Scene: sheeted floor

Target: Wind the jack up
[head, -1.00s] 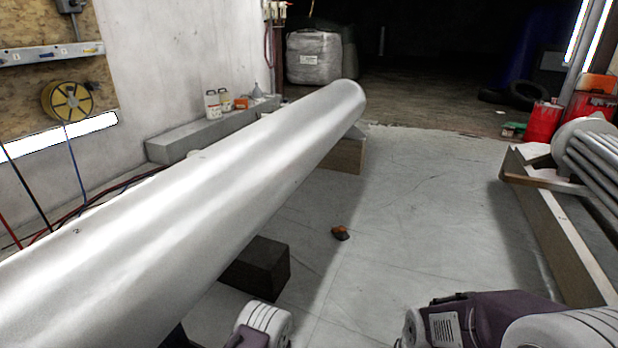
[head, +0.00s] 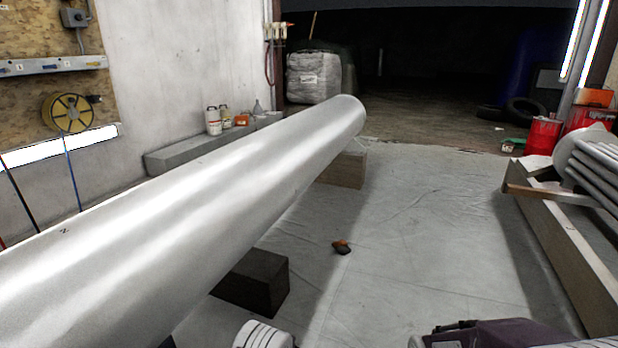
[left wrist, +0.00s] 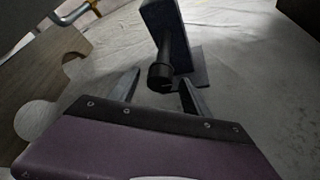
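The jack shows in the left wrist view as a dark blue upright post (left wrist: 163,22) on a flat dark foot (left wrist: 192,72). A round black knob or handle end (left wrist: 160,77) sticks out from it towards the camera. My left gripper (left wrist: 160,80) is open, with one finger on each side of this black end. I cannot tell whether either finger touches it. In the head view the jack is mostly or wholly hidden below the long pale tube (head: 190,205). Only parts of my arms show at that view's bottom edge, and my right gripper is out of view.
Dark blocks (head: 252,281) and a wooden block (head: 343,169) stand under the tube. A small brown object (head: 341,247) lies on the sheeted floor, which is otherwise clear. A trestle with pipes (head: 560,235) stands on the right. A notched board (left wrist: 55,95) is left of my left gripper.

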